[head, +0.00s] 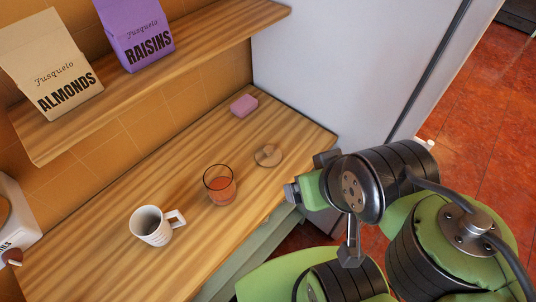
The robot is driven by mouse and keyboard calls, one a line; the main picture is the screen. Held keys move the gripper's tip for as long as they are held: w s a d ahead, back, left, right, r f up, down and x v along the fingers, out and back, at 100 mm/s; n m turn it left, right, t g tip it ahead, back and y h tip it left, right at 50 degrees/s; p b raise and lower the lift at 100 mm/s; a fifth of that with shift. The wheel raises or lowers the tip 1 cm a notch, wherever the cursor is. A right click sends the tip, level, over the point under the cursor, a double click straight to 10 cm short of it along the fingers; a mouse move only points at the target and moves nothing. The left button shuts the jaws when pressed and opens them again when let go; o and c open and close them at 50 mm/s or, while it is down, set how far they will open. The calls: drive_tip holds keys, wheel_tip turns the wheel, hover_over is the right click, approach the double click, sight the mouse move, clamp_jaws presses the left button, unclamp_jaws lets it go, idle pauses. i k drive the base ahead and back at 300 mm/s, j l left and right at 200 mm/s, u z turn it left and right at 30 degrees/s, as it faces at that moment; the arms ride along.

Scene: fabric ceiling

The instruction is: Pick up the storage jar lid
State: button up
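The storage jar lid (268,156) looks like a small round wooden disc with a knob on top. It lies flat on the wooden counter (190,165), near the right end and close to the front edge. My gripper (307,176) is to the right of the lid and lower in the picture, apart from it. The wrist and arm links hide much of the gripper, so its opening is not clear. Nothing is visibly held.
A glass with orange-red contents (219,185) stands left of the lid, and a white mug (153,226) farther left. A shelf (150,80) above holds almond (50,65) and raisin (135,30) bags. A grey panel (350,65) stands behind.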

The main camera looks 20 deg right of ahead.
sight(267, 155)
drive_tip(key=l+u, duration=0.15)
drive_tip(key=u, duration=0.25)
drive_tip(key=k+l+u, duration=0.1)
drive_tip(key=u, duration=0.3)
drive_tip(key=k+l+u, duration=0.1)
drive_tip(key=u, duration=0.3)
drive_tip(key=k+l+u, duration=0.1)
drive_tip(key=u, duration=0.3)
drive_tip(key=l, duration=0.1)
